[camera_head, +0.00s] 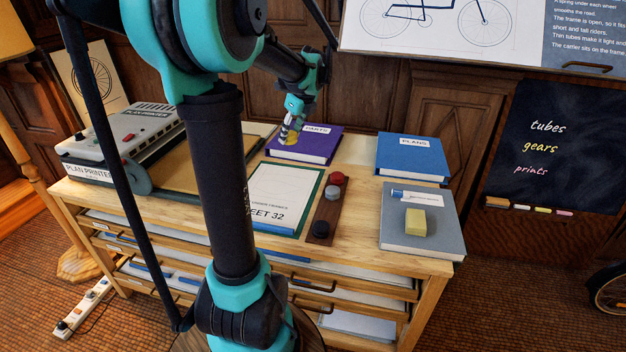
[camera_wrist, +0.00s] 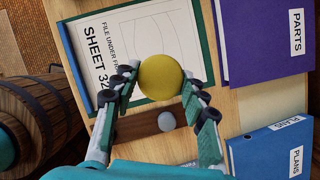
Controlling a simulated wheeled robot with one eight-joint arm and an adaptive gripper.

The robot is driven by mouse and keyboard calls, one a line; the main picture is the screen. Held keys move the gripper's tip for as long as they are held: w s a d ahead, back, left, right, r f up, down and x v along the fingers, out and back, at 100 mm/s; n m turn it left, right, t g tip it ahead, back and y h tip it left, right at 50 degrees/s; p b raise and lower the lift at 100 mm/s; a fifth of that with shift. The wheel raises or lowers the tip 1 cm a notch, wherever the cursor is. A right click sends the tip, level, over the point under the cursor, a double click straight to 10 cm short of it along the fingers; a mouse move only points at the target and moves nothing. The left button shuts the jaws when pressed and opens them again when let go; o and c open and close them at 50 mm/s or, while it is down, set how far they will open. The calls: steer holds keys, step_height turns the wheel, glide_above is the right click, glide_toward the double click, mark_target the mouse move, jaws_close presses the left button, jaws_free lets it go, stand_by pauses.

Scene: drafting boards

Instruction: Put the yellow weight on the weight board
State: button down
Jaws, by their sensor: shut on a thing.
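The yellow weight (camera_wrist: 160,77) is a round yellow disc between the fingers of my gripper (camera_wrist: 160,84) in the wrist view. My gripper is shut on it and holds it above the table. In the head view my gripper (camera_head: 289,134) is in front of the purple book, behind and left of the weight board. The weight board (camera_head: 322,226) is a narrow brown strip bearing a red weight (camera_head: 337,179), a grey weight (camera_head: 332,193) and a black weight (camera_head: 321,229). The board (camera_wrist: 135,126) also shows in the wrist view, partly hidden by my fingers.
The green-edged SHEET 32 (camera_head: 285,192) lies left of the board. The purple PARTS book (camera_head: 318,150) and blue PLANS book (camera_head: 412,163) lie behind. A grey book (camera_head: 393,236) with a yellow block (camera_head: 415,222) is at right. The plan printer (camera_head: 120,145) stands at left.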

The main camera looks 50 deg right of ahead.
glide_above(325, 212)
steer(key=s, duration=0.1)
steer(key=f, duration=1.9)
steer(key=shift+s+f, duration=0.25)
steer(key=shift+f, duration=0.1)
steer(key=c, duration=0.8)
jaws_free()
steer(key=shift+c, duration=0.2)
